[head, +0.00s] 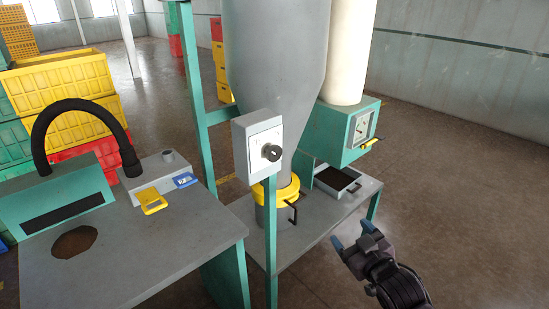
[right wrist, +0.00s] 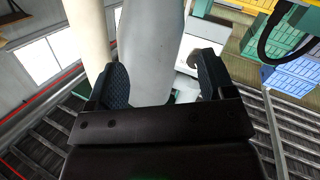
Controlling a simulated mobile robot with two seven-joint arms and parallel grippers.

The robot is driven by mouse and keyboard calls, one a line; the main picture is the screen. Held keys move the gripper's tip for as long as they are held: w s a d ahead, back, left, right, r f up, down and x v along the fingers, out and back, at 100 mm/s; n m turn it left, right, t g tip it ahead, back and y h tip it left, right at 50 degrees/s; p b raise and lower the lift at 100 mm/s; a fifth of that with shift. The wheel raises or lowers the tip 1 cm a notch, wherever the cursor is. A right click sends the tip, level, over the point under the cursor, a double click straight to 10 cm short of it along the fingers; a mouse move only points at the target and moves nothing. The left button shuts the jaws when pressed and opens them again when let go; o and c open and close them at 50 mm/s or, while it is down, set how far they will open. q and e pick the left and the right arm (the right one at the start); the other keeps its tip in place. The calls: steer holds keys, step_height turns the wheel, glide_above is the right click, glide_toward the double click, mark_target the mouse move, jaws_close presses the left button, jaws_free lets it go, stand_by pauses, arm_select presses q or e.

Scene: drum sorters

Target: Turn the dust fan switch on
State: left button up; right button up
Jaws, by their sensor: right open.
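A light grey switch box (head: 258,145) with a round black knob (head: 271,152) is mounted on a teal post in front of the grey hopper. I take it to be the dust fan switch; its dial marks are too small to read. My right gripper (head: 352,236) is open and empty, to the right of and lower than the box in the head view, clear of it. In the right wrist view, the box (right wrist: 187,52) shows partly behind one finger of the gripper (right wrist: 162,82). My left gripper is not in view.
The grey hopper (head: 275,50) stands behind the switch, above a yellow-ringed outlet (head: 277,193). A teal unit (head: 325,130) with a gauge is at its right. A workbench (head: 140,250) with a black hose (head: 75,105) is at left. Floor at right is clear.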

steer(key=w+a+r+n+y+b, duration=0.2)
steer(key=w+a+r+n+y, duration=0.2)
steer(key=w+a+r+n, duration=0.4)
steer(key=n+g+y, duration=0.2)
steer(key=n+y, duration=0.1)
steer(key=n, duration=0.8)
glide_toward(276, 155)
steer(key=x, duration=1)
steer(key=shift+w+a+b, duration=0.2)
steer(key=shift+w+b, duration=0.15)
steer(key=shift+b, duration=0.05)
steer(key=c, duration=0.9)
